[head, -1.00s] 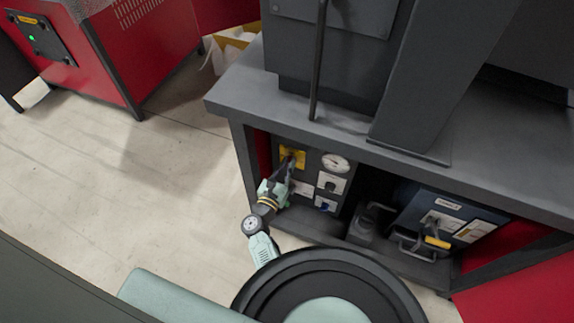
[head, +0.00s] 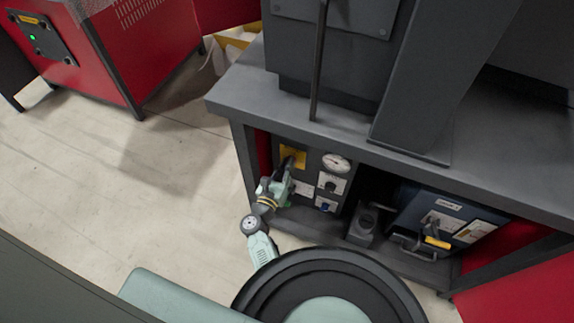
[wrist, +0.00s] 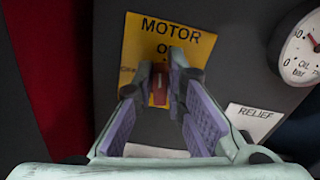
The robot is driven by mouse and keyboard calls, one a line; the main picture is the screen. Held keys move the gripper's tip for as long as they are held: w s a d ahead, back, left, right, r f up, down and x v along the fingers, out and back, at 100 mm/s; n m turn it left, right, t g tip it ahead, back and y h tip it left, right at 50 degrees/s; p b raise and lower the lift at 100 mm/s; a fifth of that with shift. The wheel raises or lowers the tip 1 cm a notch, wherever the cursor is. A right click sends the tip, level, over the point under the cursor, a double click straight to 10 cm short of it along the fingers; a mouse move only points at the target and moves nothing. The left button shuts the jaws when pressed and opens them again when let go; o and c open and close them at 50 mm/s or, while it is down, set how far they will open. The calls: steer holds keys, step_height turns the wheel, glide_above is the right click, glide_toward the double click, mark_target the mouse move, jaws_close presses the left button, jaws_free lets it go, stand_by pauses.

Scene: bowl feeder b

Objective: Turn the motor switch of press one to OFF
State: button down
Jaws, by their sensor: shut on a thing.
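The motor switch (wrist: 159,88) is a small red knob on a yellow plate (wrist: 138,45) marked MOTOR, on a dark panel. In the wrist view the knob stands nearly upright, below a label of which only an "O" shows clearly. My gripper (wrist: 154,86) has its purple-padded fingers on both sides of the knob and is shut on it. The fingers hide part of the knob and the plate's lower and right parts. In the head view my gripper (head: 287,166) reaches the yellow plate (head: 299,153) at the panel's upper left; the knob is hidden there.
An oil gauge (wrist: 306,46) and a RELIEF label (wrist: 254,120) sit right of the switch. The press bench top (head: 235,88) overhangs the panel. A blue unit (head: 435,218) stands in the bay to the right. Open floor (head: 100,190) lies left.

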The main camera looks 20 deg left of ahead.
steer(key=n, duration=0.5)
steer(key=a+n, duration=0.1)
steer(key=n, duration=0.1)
steer(key=shift+w+f+p, duration=0.1)
steer(key=shift+f+p, duration=0.1)
steer(key=shift+p, duration=0.15)
steer(key=n, duration=0.4)
steer(key=shift+a+f, duration=0.15)
steer(key=shift+f, duration=0.15)
steer(key=shift+f+n+p, duration=0.15)
steer(key=shift+n+p, duration=0.15)
steer(key=shift+n, duration=0.8)
steer(key=shift+f+n+p, duration=0.15)
steer(key=shift+n+p, duration=0.1)
steer(key=shift+n, duration=0.85)
steer(key=c, duration=1.6)
jaws_free()
steer(key=shift+f, duration=0.1)
steer(key=shift+c, duration=0.2)
